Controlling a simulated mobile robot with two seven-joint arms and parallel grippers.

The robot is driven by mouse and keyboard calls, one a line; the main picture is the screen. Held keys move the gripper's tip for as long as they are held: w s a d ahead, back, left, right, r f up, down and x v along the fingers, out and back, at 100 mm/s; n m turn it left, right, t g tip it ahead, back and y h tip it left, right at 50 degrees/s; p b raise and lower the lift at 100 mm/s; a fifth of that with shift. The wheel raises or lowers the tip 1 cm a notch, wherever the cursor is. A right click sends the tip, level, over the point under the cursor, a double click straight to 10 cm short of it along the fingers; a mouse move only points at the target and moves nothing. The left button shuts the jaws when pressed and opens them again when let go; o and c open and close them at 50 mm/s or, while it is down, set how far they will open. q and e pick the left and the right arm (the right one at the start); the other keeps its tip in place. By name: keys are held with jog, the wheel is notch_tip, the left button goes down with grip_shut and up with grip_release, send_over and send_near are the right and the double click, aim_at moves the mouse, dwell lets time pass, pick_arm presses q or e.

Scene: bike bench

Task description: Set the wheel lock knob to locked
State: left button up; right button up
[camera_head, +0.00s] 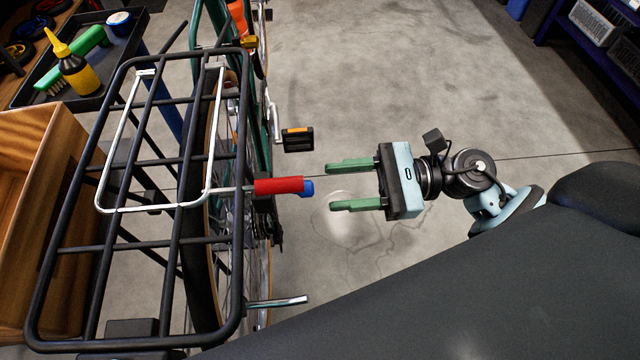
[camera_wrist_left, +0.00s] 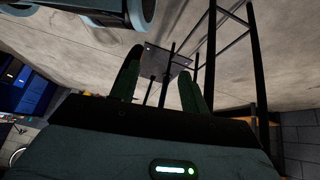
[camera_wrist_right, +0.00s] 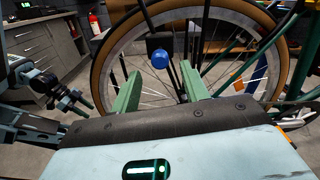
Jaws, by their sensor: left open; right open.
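A round blue knob (camera_head: 308,188), which looks like the wheel lock knob, sticks out on the right side of the bike's rear wheel, partly covered by a red grip. In the right wrist view the blue knob (camera_wrist_right: 159,58) sits on a dark block in front of the spokes; its setting cannot be read. My right gripper (camera_head: 330,187) is open and empty, pointing at the knob, with a small gap between. In its wrist view the knob appears between the fingertips. My left gripper (camera_wrist_left: 158,68) is open and empty in its own wrist view and out of the head view.
A black rear rack (camera_head: 108,247) with a white spring bar and red grip (camera_head: 279,185) lies left of the knob. A pedal (camera_head: 298,139) stands farther along the bike.

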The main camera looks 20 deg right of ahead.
jog(key=shift+v, duration=0.9)
jog(key=shift+c, duration=0.6)
jog(key=shift+m, duration=0.9)
jog(key=p+v, duration=0.1)
jog(key=v, duration=0.9)
jog(key=shift+s+d+r, duration=0.1)
jog(key=shift+d+r, duration=0.05)
jog(key=shift+d, duration=0.15)
grip_shut()
jog(key=shift+a, duration=0.15)
